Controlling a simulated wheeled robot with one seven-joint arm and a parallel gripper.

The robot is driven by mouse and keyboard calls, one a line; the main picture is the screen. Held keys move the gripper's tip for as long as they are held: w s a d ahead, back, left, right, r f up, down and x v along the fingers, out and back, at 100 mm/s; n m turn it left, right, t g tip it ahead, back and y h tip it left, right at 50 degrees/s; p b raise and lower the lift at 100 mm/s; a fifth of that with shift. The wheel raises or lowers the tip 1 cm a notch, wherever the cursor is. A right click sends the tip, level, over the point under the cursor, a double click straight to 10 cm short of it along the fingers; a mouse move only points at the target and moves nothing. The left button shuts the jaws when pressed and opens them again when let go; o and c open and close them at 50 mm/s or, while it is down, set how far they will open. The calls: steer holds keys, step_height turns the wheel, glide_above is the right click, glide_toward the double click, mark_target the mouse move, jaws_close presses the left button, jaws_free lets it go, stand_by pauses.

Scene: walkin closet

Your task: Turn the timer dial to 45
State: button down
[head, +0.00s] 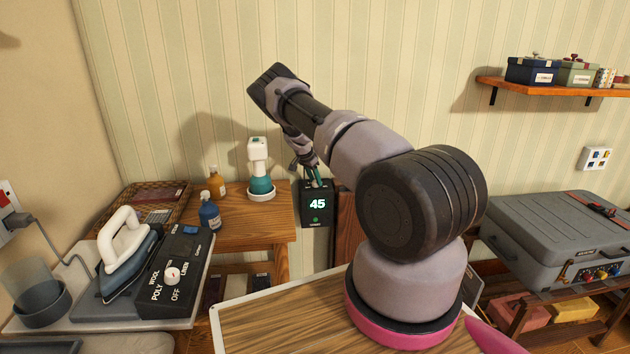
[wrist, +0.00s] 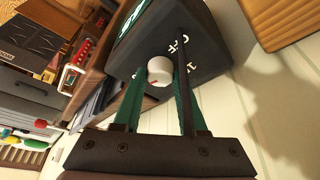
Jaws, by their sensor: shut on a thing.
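The timer (head: 317,213) is a dark box near the wall, beside the small wooden table. Its lit display reads 45. In the wrist view, the timer (wrist: 208,22) fills the top middle, with part of the green display and some white lettering showing. Its round white dial (wrist: 160,70) has a red mark. My gripper (head: 315,178) reaches the timer's top from behind my arm. In the wrist view, my gripper's (wrist: 160,75) two green-and-dark fingers stand on either side of the dial, shut on it. The dial is hidden in the head view.
The small table (head: 240,228) holds a white-and-green device (head: 260,180) and two bottles. An iron (head: 127,255) and a black control box (head: 172,270) stand at left. A grey case (head: 560,225) lies at right. A shelf (head: 550,88) hangs above it.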

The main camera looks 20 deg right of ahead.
steer(key=shift+a+f, duration=0.1)
steer(key=shift+c, duration=2.3)
jaws_free()
steer(key=v, duration=1)
steer(key=shift+r, duration=0.4)
steer(key=shift+a, duration=0.1)
